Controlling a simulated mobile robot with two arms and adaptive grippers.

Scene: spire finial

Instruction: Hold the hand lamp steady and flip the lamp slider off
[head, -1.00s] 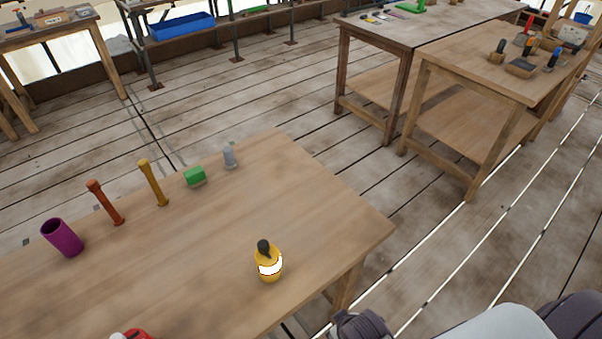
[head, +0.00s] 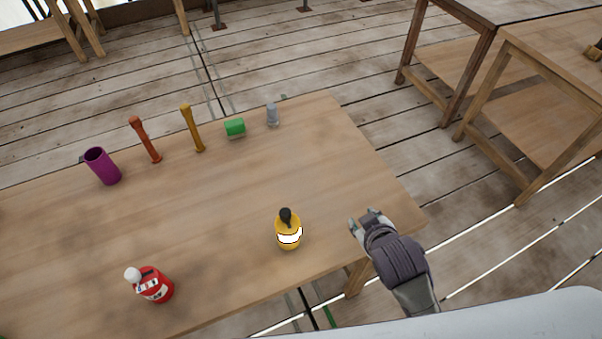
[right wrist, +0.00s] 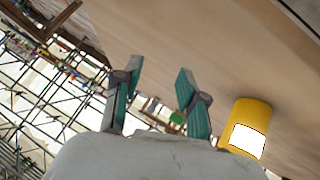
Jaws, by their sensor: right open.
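A yellow body with a bright white panel and a black top, which looks like the hand lamp (head: 288,228), stands upright near the front edge of the wooden table. I cannot make out its slider. My right gripper (head: 363,218) is open and empty, to the right of the lamp and apart from it. In the right wrist view the open fingers (right wrist: 158,75) point over the table, with the lamp (right wrist: 251,112) at the right, outside them. My left gripper is not in view.
The table (head: 220,220) also holds a red bottle-like thing with a white knob (head: 156,288), a purple cup (head: 104,168), an orange handle (head: 146,140), a yellow handle (head: 192,130), a green block (head: 235,128) and a grey piece (head: 272,115). Bare wood surrounds the lamp.

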